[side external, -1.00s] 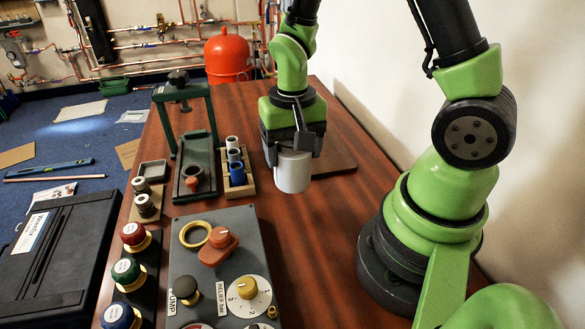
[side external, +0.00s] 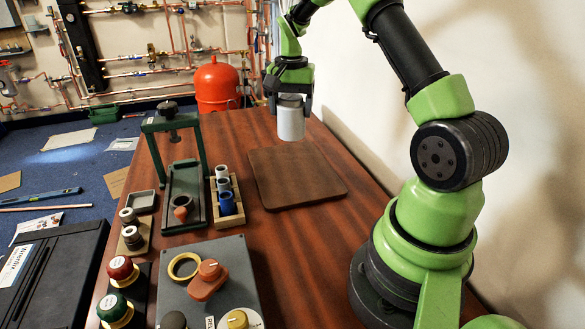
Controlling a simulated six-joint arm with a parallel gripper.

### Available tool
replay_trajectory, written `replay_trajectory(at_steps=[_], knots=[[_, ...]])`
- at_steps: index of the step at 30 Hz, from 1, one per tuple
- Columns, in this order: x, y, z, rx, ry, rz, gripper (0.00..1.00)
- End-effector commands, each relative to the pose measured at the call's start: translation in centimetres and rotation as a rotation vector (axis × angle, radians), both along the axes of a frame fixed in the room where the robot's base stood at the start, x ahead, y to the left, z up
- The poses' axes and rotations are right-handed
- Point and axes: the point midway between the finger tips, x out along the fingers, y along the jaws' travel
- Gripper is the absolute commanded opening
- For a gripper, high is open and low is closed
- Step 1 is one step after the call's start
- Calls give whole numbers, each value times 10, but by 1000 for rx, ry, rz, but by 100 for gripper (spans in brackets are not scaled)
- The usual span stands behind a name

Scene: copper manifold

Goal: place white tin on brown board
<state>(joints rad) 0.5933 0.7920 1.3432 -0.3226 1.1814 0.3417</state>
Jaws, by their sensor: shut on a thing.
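The white tin (side external: 290,122) is a plain cylinder held upright in the side external view. My gripper (side external: 290,98) is shut on its upper part, with a dark finger on each side. The brown board (side external: 296,178) is a square slab with rounded corners lying on the table. In the picture the tin appears just above the board's far edge. It looks to be in the air, but its exact height and whether it is over the board or beyond it are hard to tell.
A green press frame (side external: 183,195) and a rack with several small cylinders (side external: 226,195) stand left of the board. A grey control panel (side external: 215,285) is in front. A red tank (side external: 217,86) stands behind the table. The board's top is bare.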

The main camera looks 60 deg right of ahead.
Motion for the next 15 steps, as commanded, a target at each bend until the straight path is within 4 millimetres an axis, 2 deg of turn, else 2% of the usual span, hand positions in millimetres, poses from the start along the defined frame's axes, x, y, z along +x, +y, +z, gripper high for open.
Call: replay_trajectory(at_steps=[2,9,15], knots=[[-1,-6,-6,1,1,-14,37],[-1,-6,-50,3,2,-17,37],[0,-6,-72,1,1,-16,37]])
